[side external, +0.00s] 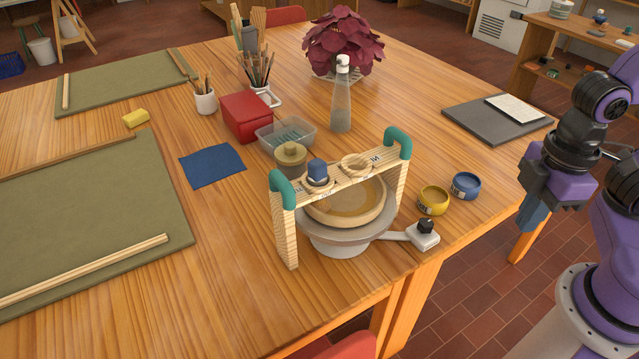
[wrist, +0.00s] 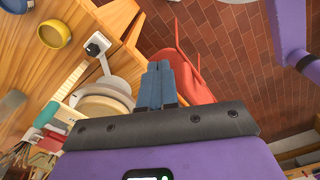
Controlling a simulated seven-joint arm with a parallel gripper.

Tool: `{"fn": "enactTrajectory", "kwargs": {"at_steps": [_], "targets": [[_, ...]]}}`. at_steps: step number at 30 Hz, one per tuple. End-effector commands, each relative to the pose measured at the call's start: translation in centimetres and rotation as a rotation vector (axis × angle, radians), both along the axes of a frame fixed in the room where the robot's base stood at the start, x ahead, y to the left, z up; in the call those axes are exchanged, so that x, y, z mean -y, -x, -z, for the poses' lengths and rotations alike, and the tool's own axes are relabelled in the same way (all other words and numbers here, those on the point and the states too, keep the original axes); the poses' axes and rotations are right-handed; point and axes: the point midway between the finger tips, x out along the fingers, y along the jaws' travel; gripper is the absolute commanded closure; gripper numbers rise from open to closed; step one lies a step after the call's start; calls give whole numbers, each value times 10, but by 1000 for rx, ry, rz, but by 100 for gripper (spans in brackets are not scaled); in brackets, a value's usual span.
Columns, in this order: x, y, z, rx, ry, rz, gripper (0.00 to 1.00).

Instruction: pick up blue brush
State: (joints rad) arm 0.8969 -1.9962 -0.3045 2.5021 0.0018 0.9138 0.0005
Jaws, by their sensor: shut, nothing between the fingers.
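My gripper (side external: 532,213) hangs at the right of the side external view, past the table's right edge and well apart from the things on the table. Its two blue fingers are together and empty; they also show in the wrist view (wrist: 158,66). A small dark blue upright piece (side external: 317,170) stands in a wooden ring on the wooden bridge (side external: 340,174) over the potter's wheel. It is the likeliest blue brush, but its bristles do not show. Other brushes stand in a white cup (side external: 205,102) and a holder (side external: 260,72) farther back; none looks clearly blue.
The wheel's basin (side external: 340,241) sits under the bridge, with a switch box (side external: 423,236) beside it. A yellow bowl (side external: 433,201) and a blue bowl (side external: 466,186) stand to its right. A bottle (side external: 341,100) and plant (side external: 343,42) stand behind. A red chair (wrist: 190,65) is below the table edge.

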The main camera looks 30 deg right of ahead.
Motion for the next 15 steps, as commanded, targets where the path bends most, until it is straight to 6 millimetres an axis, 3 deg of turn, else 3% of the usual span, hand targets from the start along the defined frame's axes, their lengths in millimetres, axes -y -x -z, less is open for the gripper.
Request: {"fn": "enactTrajectory", "kwargs": {"at_steps": [7, 13, 15], "targets": [[0, 0, 0, 0, 0, 0, 100], [0, 0, 0, 0, 0, 0, 35], [0, 0, 0, 0, 0, 0, 34]]}}
